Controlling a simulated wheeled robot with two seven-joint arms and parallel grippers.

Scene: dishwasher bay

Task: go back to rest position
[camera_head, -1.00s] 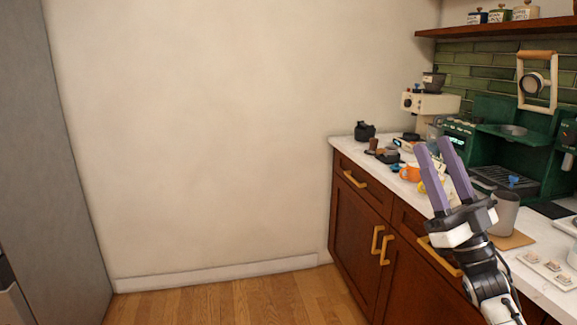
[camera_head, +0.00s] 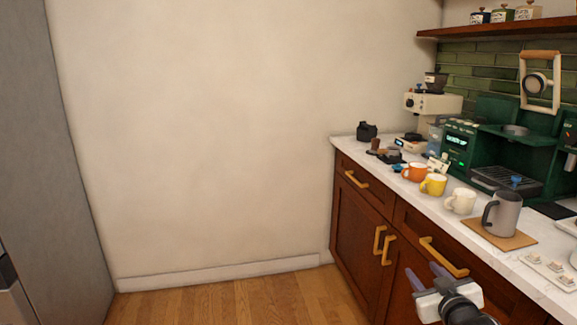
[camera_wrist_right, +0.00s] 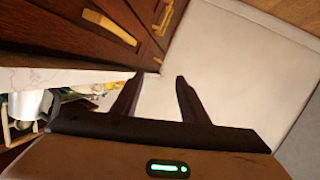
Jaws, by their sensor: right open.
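My right gripper (camera_head: 428,278) is low at the bottom right of the head view, in front of the drawers and below the counter edge. Its purple fingers are apart and nothing is between them. In the right wrist view the two dark fingers (camera_wrist_right: 158,98) stand apart, with only pale wall behind the gap. My left gripper does not show in the head view.
The white counter (camera_head: 540,245) bears a grey mug (camera_head: 507,215) on a brown mat, white (camera_head: 461,201), yellow (camera_head: 433,185) and orange (camera_head: 414,172) cups, and a green coffee machine (camera_head: 500,150). Drawer handles (camera_head: 443,257) stick out near my right gripper. Floor at left is clear.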

